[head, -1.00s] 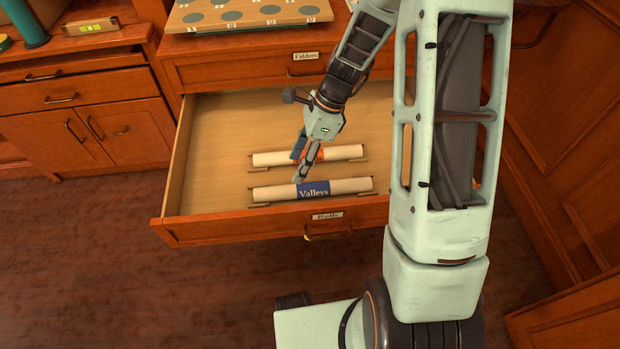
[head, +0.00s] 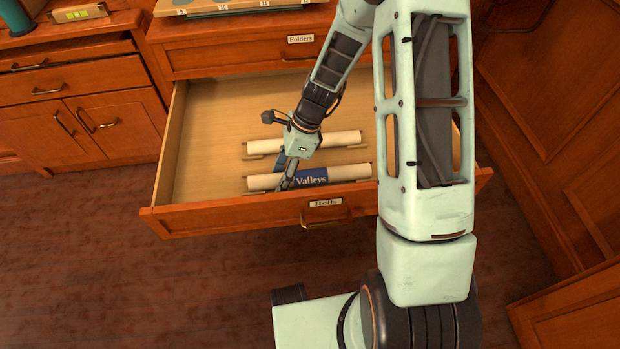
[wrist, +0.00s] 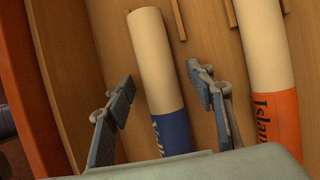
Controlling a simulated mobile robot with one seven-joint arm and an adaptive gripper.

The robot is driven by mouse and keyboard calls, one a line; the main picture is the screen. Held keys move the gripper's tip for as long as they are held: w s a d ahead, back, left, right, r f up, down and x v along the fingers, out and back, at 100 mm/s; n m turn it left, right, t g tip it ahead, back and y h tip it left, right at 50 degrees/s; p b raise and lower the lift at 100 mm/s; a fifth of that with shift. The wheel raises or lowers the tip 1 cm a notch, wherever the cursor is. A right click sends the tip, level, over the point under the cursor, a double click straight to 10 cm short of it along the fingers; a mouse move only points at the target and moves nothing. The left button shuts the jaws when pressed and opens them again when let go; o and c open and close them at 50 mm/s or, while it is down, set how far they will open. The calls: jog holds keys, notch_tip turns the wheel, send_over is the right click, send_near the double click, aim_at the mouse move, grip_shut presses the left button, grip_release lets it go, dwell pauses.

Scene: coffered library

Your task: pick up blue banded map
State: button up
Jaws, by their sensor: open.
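The blue banded map (head: 347,173) is a cream roll with a blue band lettered "Valleys". It lies near the front of the open drawer (head: 205,125). My gripper (head: 284,184) is down in the drawer at the band's left side, with its fingers over the roll. In the wrist view my gripper (wrist: 165,97) is open, with one finger on each side of the blue banded map (wrist: 157,62). Part of the blue band is hidden behind the gripper body. I cannot tell whether either finger touches the roll.
An orange banded map (wrist: 267,62) lies parallel behind it, close to one finger; its band is hidden in the head view (head: 340,138). The drawer's front panel (head: 240,216) stands close to the blue banded map. The drawer's left part is clear.

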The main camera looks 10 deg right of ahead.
jog(key=shift+r, duration=0.1)
jog(key=shift+c, duration=0.3)
jog(key=c, duration=1.2)
